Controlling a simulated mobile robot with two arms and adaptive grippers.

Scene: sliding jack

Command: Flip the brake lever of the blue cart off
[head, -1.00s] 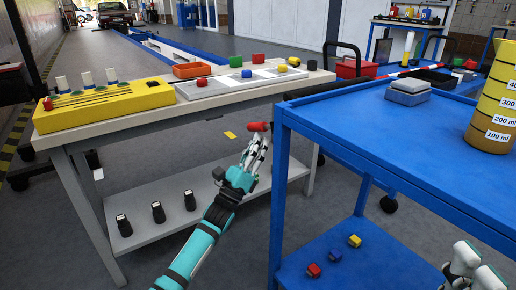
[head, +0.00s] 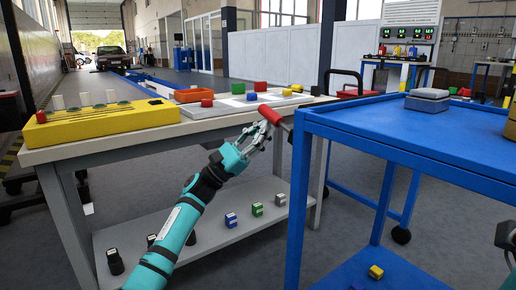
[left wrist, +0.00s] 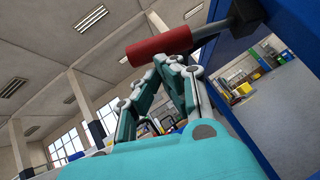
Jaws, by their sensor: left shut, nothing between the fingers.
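The blue cart (head: 415,132) stands at the right. Its brake lever (head: 269,114) has a red cylindrical grip and sticks out to the left from the cart's near left corner, sloping up to the left. In the left wrist view the red grip (left wrist: 160,46) sits on a dark stem fixed to the blue post. My left gripper (head: 264,130) is shut and empty, its fingertips just under the red grip, at or very near contact. Part of my right arm (head: 505,236) shows at the right edge; its fingers cannot be made out.
A workbench (head: 75,154) stands left of the cart, with a yellow block (head: 95,124), an orange tray (head: 194,95) and coloured pieces on top. Its lower shelf (head: 215,232) holds small items. A grey-blue box (head: 427,101) lies on the cart. A narrow gap separates bench and cart.

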